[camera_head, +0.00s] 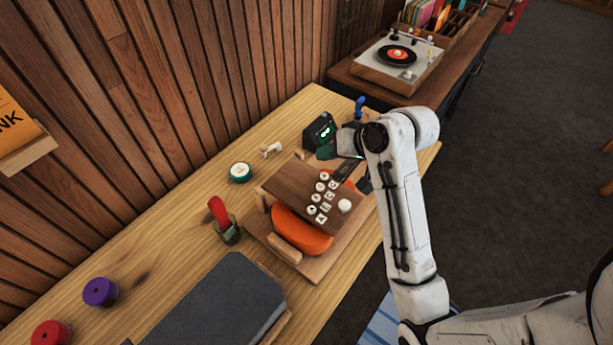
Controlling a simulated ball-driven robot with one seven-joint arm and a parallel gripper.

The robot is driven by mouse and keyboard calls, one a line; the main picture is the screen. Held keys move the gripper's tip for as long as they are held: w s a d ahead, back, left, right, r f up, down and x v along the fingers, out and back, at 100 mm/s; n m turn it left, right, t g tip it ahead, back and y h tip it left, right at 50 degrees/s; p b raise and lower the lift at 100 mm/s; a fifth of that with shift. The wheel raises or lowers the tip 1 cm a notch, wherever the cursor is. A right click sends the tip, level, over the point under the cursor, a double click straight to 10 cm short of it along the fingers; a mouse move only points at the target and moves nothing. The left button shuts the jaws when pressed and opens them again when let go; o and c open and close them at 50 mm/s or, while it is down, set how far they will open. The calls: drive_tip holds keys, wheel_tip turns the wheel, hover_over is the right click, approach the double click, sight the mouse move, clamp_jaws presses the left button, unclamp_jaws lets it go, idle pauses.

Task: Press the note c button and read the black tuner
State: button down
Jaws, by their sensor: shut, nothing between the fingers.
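A brown board (289,192) carries several white lettered buttons (325,195) in two rows. The letters are too small to tell surely which is note c. A larger plain white knob (345,206) sits at the board's right. My gripper (364,180) is shut and empty, just beyond the board's upper right corner and partly hidden by my arm. I cannot tell whether it touches anything.
Under the board is an orange piece (300,234) in a wooden cradle (284,250). A record player (398,60) stands behind. Bare bench lies along the wall.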

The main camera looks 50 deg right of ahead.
drive_tip(key=shift+w, duration=0.2)
drive_tip(key=b, duration=0.8)
hover_over(324, 187)
wheel_tip(324, 187, down, 7)
drive_tip(key=shift+r, duration=0.1)
drive_tip(key=shift+f+b, duration=0.35)
drive_tip(key=shift+f, duration=0.65)
drive_tip(key=shift+f, duration=0.15)
idle(0.9)
drive_tip(key=shift+f, duration=0.25)
drive_tip(key=shift+f, duration=0.55)
idle(0.7)
idle(0.4)
drive_tip(key=shift+r+p, duration=1)
drive_tip(key=shift+p, duration=0.2)
